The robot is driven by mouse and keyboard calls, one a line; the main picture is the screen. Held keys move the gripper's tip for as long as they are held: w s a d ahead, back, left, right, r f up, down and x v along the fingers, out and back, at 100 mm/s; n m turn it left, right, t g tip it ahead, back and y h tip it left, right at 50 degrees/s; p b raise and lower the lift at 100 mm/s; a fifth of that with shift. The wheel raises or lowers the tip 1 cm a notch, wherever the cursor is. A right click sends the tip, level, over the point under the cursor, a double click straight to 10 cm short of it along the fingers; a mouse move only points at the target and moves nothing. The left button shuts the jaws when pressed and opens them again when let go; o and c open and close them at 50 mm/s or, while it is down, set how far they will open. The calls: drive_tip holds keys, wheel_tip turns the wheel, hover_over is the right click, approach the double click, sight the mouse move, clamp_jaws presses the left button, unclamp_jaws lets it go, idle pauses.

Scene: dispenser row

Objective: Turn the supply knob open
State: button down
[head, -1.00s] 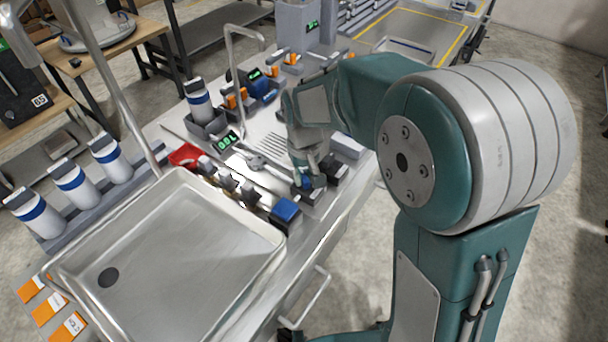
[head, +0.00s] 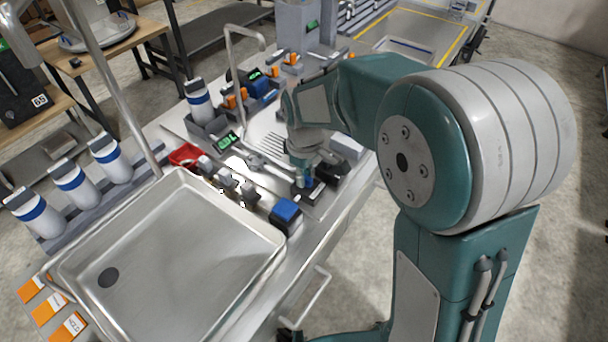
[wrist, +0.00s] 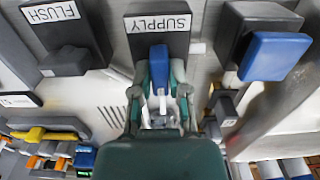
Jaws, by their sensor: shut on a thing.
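The supply knob (wrist: 158,62) has a blue handle and stands at the black plate marked SUPPLY (wrist: 157,24), which reads upside down in the wrist view. My gripper (wrist: 160,75) has one finger on each side of the blue handle and is shut on it. The handle runs roughly up and down in the wrist view. In the head view my gripper (head: 308,180) is at the right edge of the bench top, and the knob is mostly hidden by the fingers.
A green-lit display (head: 228,140) and a bent metal spout (head: 238,75) are close by.

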drive_tip(key=shift+w+r, duration=0.1)
drive_tip(key=shift+w, duration=0.05)
drive_tip(key=c, duration=0.7)
unclamp_jaws()
drive_tip(key=shift+o, duration=0.4)
drive_tip(key=shift+a, duration=0.1)
wheel_tip(320, 180, up, 12)
